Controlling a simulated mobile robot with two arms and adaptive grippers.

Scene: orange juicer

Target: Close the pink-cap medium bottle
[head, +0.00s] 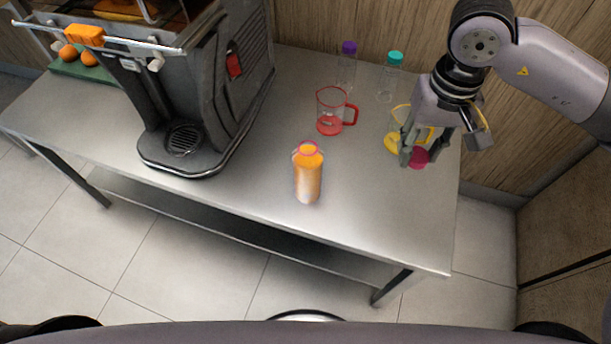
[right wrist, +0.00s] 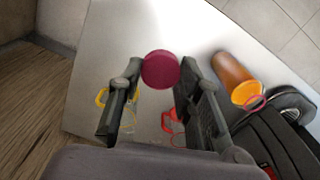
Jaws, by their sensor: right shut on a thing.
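The medium bottle (head: 308,180) stands upright near the table's front edge, full of orange juice. A pink ring circles its open neck, and no cap sits on it. It also shows in the right wrist view (right wrist: 231,70), at the right. My right gripper (head: 412,156) is shut on the pink cap (head: 419,158) at the right of the table, apart from the bottle. In the right wrist view the round cap (right wrist: 160,69) sits between the fingertips. My left gripper is not in view.
A red jug (head: 330,122) stands behind the bottle. A yellow jug (head: 391,144) is partly hidden behind my right gripper. Purple-capped (head: 347,70) and teal-capped (head: 388,80) bottles stand at the back. The juicer (head: 205,90) fills the left. The table between bottle and gripper is clear.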

